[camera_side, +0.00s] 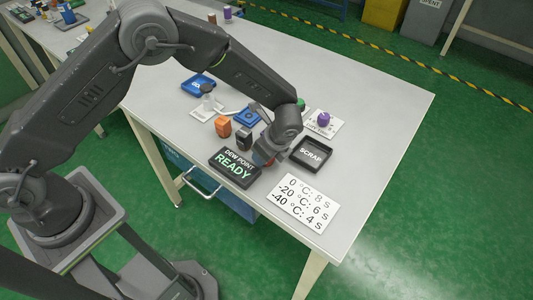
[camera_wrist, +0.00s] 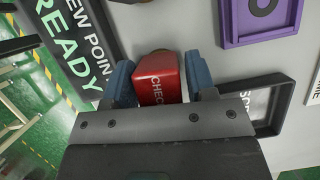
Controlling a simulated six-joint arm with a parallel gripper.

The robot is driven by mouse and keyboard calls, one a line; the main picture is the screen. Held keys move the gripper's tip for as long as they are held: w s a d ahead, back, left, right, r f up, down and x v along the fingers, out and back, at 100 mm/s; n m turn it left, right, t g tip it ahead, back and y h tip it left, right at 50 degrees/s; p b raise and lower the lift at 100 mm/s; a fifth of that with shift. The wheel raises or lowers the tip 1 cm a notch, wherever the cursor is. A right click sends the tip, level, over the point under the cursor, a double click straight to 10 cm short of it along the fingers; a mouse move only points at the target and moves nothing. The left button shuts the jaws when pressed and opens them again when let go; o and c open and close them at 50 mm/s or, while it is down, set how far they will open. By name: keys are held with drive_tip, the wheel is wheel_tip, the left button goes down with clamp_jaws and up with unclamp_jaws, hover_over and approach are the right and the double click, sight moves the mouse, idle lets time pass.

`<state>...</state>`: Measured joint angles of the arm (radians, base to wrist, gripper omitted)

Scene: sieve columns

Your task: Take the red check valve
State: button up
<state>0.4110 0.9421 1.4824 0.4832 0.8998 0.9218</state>
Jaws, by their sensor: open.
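The red check valve (camera_wrist: 158,78) lies between my gripper's two blue fingers in the wrist view, with part of the word "CHECK" on its face. My gripper (camera_wrist: 160,84) is open, with one finger on each side of the valve. The left finger is very close to it; I cannot tell whether it touches. A gap shows at the right finger. In the side view my gripper (camera_side: 265,160) is low over the table beside the dew point sign, and only a little red (camera_side: 260,157) shows there. The arm hides most of the valve.
The "DEW POINT READY" sign (camera_side: 235,167) is left of my gripper, and the black SCRAP tray (camera_side: 325,154) is to its right. A white time card (camera_side: 304,203) lies in front. Orange (camera_side: 222,126) and dark (camera_side: 243,139) blocks stand behind. A purple tray (camera_wrist: 229,35) shows in the wrist view.

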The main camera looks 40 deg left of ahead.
drive_tip(key=c, duration=0.7)
